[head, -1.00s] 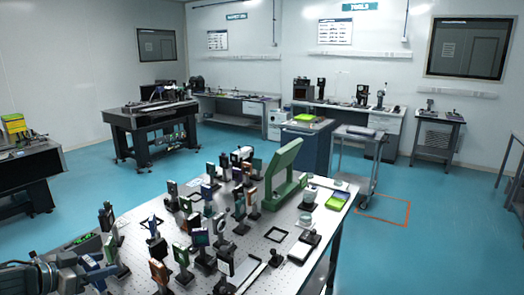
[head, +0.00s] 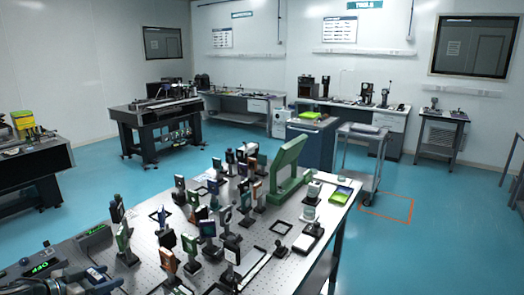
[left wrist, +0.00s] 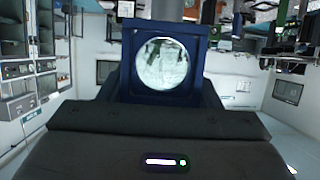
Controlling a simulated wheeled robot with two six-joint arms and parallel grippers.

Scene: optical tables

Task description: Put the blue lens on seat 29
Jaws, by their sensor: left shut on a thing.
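The blue lens (left wrist: 132,62) is a round clear glass in a square blue frame. It stands upright in the left wrist view, held in front of my dark gripper body. My left gripper (head: 96,278) is at the bottom left of the head view, shut on the lens, by the near left part of the perforated optical table (head: 172,262). The lens is small and hard to make out there. No seat number is legible. My right gripper is not in view.
A large green stand (head: 288,165) rises at the back. A box with a green display (head: 97,230) sits at the left edge. Blue floor is open beyond the table.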

